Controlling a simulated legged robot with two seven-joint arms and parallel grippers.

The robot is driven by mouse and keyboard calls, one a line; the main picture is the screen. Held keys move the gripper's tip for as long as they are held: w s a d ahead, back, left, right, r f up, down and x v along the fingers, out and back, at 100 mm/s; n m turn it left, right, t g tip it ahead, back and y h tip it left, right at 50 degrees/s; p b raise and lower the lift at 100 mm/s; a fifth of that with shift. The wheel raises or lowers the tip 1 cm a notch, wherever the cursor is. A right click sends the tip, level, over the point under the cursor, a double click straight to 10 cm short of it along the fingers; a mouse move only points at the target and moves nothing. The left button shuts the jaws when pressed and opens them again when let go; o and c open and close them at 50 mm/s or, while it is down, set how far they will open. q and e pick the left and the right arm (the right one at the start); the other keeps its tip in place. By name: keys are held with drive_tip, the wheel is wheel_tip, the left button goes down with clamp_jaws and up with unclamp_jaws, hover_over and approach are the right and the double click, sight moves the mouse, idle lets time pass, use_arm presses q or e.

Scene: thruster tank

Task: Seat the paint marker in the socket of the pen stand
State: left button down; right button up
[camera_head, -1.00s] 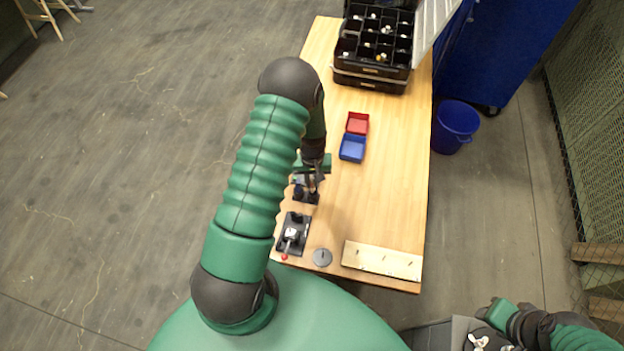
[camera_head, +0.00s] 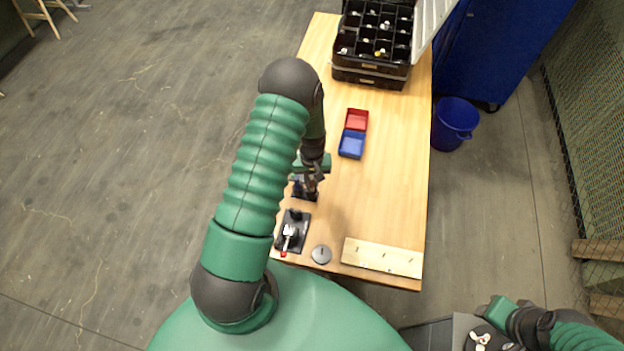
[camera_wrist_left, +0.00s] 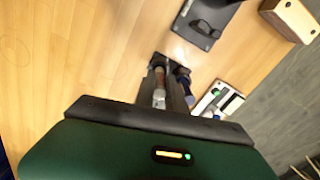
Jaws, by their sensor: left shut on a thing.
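My left gripper (camera_head: 309,184) is low over the near left part of the wooden table, partly hidden by my own arm in the head view. It is shut on the paint marker (camera_wrist_left: 159,88), a pale body with an orange-red band, which shows between the fingers in the left wrist view. The dark pen stand (camera_head: 305,196) is right under the gripper; a dark part of it shows by the marker's far end in the wrist view. Whether the tip is in the socket or just above it, I cannot tell. My right gripper (camera_head: 484,340) is at the lower right, away from the table; its fingers are unclear.
A black toggle clamp (camera_head: 293,231) with a red tip and a grey disc (camera_head: 321,254) are near the front edge. A pale board (camera_head: 382,257) lies at right. Blue (camera_head: 352,145) and red (camera_head: 356,119) bins and a black organizer (camera_head: 372,72) are farther back. The table's middle right is clear.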

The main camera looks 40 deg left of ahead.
use_arm(q)
drive_tip(key=shift+f, duration=0.25)
drive_tip(key=shift+f+b, duration=0.6)
drive_tip(key=shift+f, duration=0.15)
idle(0.4)
drive_tip(key=c, duration=1.3)
unclamp_jaws()
wheel_tip(320, 180, up, 21)
drive_tip(key=p, duration=0.1)
drive_tip(key=shift+p, duration=0.35)
